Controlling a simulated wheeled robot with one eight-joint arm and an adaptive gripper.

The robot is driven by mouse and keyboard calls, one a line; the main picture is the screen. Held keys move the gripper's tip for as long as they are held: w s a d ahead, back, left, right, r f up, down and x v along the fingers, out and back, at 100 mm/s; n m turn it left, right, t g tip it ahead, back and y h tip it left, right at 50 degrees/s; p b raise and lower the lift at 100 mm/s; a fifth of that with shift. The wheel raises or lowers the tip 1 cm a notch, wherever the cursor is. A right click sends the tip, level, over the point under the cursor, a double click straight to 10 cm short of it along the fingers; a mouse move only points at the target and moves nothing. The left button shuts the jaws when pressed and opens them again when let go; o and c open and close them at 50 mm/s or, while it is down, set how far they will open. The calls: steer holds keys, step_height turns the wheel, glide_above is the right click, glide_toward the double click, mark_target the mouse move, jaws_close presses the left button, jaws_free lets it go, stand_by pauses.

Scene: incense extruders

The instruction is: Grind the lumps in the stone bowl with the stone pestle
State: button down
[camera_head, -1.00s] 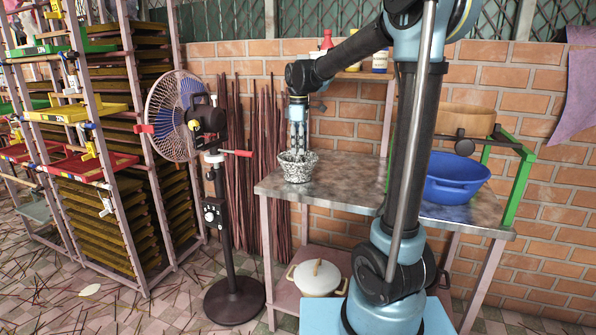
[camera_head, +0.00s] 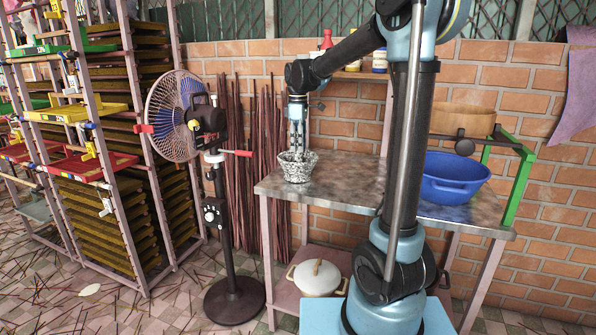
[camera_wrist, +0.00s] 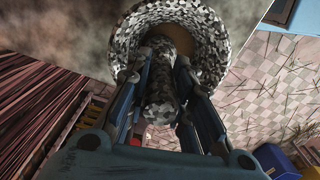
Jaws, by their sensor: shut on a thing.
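The speckled black-and-white stone bowl (camera_head: 298,170) stands on the metal table near its left end. It also shows in the wrist view (camera_wrist: 216,28), with a brown bottom visible inside. The speckled stone pestle (camera_wrist: 160,88) is held between the fingers of my gripper (camera_wrist: 160,85), its far end reaching into the bowl. In the head view my gripper (camera_head: 297,145) points straight down over the bowl, its fingertips at the bowl's mouth. The pestle is hard to make out there. Lumps cannot be told apart; the pestle and fingers hide part of the bowl.
The metal table (camera_head: 345,180) is clear right of the bowl up to my arm. A blue basin (camera_head: 455,180) stands at its right end. A fan (camera_head: 185,115) stands close to its left. A shelf with bottles (camera_head: 378,62) is on the brick wall behind.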

steer(key=shift+s+a, duration=0.3)
steer(key=shift+a, duration=0.15)
steer(key=shift+s, duration=0.15)
steer(key=shift+s, duration=0.1)
steer(key=shift+s, duration=0.35)
steer(key=shift+s+d+f, duration=0.1)
steer(key=shift+s+d, duration=0.1)
steer(key=shift+d, duration=0.4)
steer(key=shift+w+a+r, duration=0.1)
steer(key=shift+w+r, duration=0.1)
steer(key=shift+r, duration=1.55)
steer(key=shift+w+r, duration=0.15)
steer(key=shift+r, duration=1.55)
steer(key=shift+w+a+r, duration=0.1)
steer(key=shift+w+r, duration=0.1)
steer(key=shift+r, duration=1.55)
steer(key=shift+s, duration=0.1)
